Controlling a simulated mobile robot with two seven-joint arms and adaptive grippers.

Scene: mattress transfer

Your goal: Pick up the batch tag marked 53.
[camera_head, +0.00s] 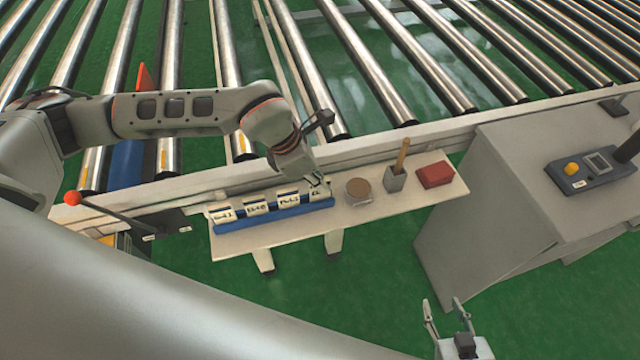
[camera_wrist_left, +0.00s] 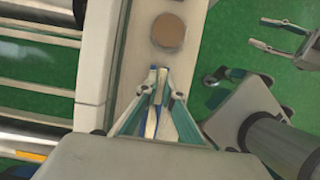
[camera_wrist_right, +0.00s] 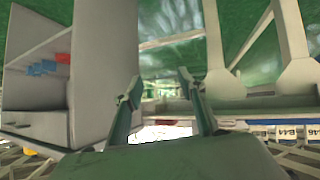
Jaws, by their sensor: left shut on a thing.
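Several white batch tags stand in a row in a blue rack (camera_head: 275,216) on a narrow cream shelf. Their dark print is small; the right wrist view shows tags reading B41 (camera_wrist_right: 287,132) and B46. I cannot make out 53 for certain. My left gripper (camera_head: 318,181) is at the right end of the rack, shut on the rightmost tag (camera_head: 317,195), whose label it partly hides. In the left wrist view, the fingers (camera_wrist_left: 158,73) close around that tag's thin edge. My right gripper (camera_head: 444,305) is open and empty, low in front of the shelf, away from the tags.
Right of the rack on the shelf (camera_head: 255,240) are a round brown-topped item (camera_head: 358,188), a grey holder (camera_head: 395,179) with a wooden stick and a red block (camera_head: 435,175). A grey cabinet (camera_head: 490,200) carries a device (camera_head: 594,170). Roller conveyor lies behind.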

